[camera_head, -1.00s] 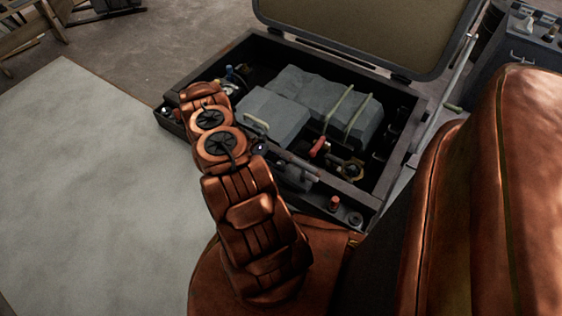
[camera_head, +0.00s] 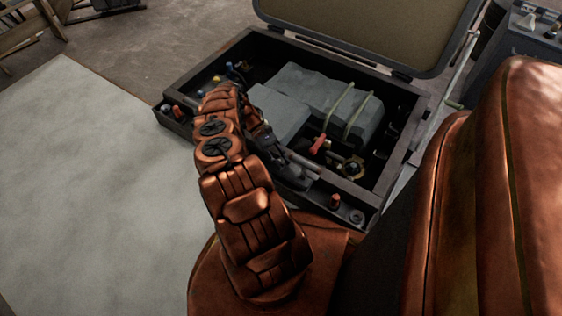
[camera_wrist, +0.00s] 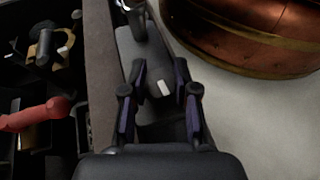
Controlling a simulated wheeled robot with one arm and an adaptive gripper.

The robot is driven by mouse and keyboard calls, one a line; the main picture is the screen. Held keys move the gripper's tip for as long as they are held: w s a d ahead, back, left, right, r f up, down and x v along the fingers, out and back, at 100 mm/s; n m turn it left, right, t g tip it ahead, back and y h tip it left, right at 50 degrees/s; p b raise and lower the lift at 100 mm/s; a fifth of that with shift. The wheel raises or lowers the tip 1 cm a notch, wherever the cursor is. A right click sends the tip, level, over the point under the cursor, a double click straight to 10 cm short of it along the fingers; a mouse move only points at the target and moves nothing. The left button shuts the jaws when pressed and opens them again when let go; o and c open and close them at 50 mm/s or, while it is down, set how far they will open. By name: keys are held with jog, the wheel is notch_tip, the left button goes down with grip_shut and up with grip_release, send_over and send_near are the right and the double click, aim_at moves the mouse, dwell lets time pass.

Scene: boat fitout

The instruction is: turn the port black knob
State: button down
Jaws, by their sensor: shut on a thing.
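The black knob (camera_wrist: 157,78) shows in the wrist view as a dark shape with a small white mark, between my fingers. My gripper (camera_wrist: 158,94) has one finger on each side of it and is shut on it. The knob's outline merges with the dark gripper and housing, so its exact turn is hard to read. In the head view my dark gripper (camera_head: 288,172) is at the near wall of the open case (camera_head: 178,122); the knob it holds is hidden there.
A red knob (camera_head: 334,202) and a round dark fitting (camera_head: 356,216) sit on the case's near ledge, right of my gripper. A red lever (camera_head: 318,144) and grey blocks (camera_head: 281,117) are inside. The case lid (camera_head: 365,30) stands open. Pale floor (camera_head: 90,200) is clear at left.

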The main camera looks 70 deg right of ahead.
aim_at(281, 161)
dwell(0.5)
jog(key=c, duration=0.9)
grip_release()
jog(key=shift+o, duration=0.2)
jog(key=shift+r, duration=0.15)
jog(key=shift+r, duration=4.85)
jog(key=shift+w, duration=0.1)
